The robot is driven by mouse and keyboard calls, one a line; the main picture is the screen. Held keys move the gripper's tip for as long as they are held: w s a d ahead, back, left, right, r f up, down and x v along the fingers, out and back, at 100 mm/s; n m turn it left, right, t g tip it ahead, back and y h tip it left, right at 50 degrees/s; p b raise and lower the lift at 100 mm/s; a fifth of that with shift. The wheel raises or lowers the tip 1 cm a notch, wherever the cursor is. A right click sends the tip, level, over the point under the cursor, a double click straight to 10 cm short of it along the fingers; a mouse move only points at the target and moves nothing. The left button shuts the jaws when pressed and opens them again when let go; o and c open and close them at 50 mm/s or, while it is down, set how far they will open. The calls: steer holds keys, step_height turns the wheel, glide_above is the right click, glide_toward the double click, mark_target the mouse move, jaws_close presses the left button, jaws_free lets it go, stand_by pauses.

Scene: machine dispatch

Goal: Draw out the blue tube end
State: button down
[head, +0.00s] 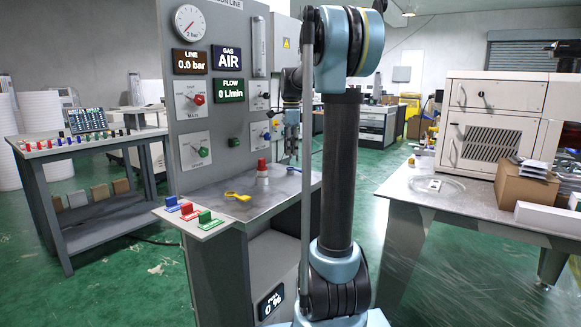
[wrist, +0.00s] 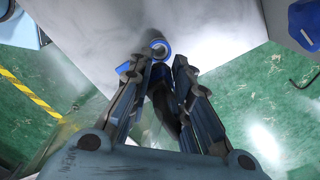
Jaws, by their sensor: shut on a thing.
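The blue tube end shows in the wrist view as a blue ring (wrist: 159,48) with a pale centre, just beyond my fingertips. A dark, bluish length runs back from it between my fingers, partly hidden by them. My gripper (wrist: 160,75) is shut on this blue tube end. In the head view my gripper (head: 291,135) points down in front of the right part of the grey panel (head: 228,75), above the metal worktop. The tube end is too small to make out there.
A red-topped fitting (head: 262,168) and a yellow tool (head: 238,197) are on the worktop (head: 285,185). Blue, red and green clips (head: 188,212) sit on the front-left shelf. A blue knob (wrist: 305,22) is at the wrist view's right. A bench with a white machine (head: 493,115) stands right.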

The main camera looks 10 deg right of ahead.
steer(key=shift+r, duration=0.15)
steer(key=shift+r, duration=1.1)
